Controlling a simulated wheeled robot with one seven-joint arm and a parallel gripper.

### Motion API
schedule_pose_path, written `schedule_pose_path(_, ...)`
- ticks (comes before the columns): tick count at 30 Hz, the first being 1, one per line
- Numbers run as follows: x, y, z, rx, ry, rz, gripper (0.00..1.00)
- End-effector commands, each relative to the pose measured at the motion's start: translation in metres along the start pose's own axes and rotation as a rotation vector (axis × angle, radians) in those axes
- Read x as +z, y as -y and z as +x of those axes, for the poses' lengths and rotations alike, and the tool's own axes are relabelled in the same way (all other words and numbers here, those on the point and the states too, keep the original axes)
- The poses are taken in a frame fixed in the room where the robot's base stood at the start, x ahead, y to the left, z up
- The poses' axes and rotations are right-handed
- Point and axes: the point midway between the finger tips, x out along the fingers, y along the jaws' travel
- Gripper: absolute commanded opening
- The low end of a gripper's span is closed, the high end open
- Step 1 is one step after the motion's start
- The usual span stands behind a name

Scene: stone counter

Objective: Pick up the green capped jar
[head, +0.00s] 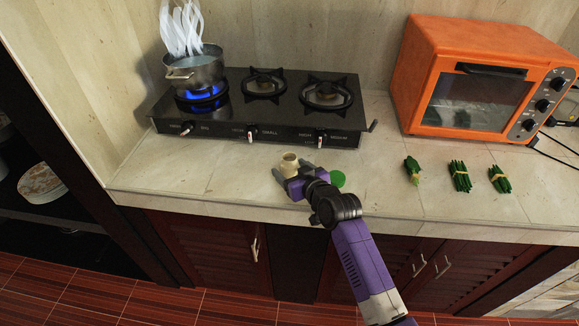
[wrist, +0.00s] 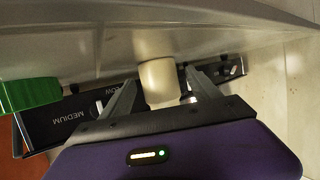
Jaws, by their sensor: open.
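A green round cap (head: 337,178) shows on the counter just right of my gripper in the head view. In the wrist view the ribbed green cap (wrist: 30,93) is at the left edge, outside the fingers. Any jar body under it is hidden or cut off. A cream jar (head: 289,162) stands just beyond my gripper (head: 297,184). In the wrist view the cream jar (wrist: 158,82) shows between the two fingers of my gripper (wrist: 161,78), which is open. I cannot tell whether either finger touches it.
A black gas stove (head: 230,127) stands behind, with a steaming pot (head: 194,70) over a blue flame at its left. An orange oven (head: 425,70) is at the right. Green bundles (head: 460,176) lie on the stone counter (head: 215,178). The counter's front edge is below my arm.

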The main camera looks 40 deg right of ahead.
Motion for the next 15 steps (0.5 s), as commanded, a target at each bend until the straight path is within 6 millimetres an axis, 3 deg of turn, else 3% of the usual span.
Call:
schedule_pose_path(4, -0.0002, 0.0003, 0.0102, 0.000, 0.000, 0.000, 0.71)
schedule_pose_path(11, 0.0006, 0.0004, 0.0110, 0.000, 0.000, 0.001, 0.71)
schedule_pose_path(15, 0.0006, 0.0003, 0.0109, 0.000, 0.000, 0.001, 0.46)
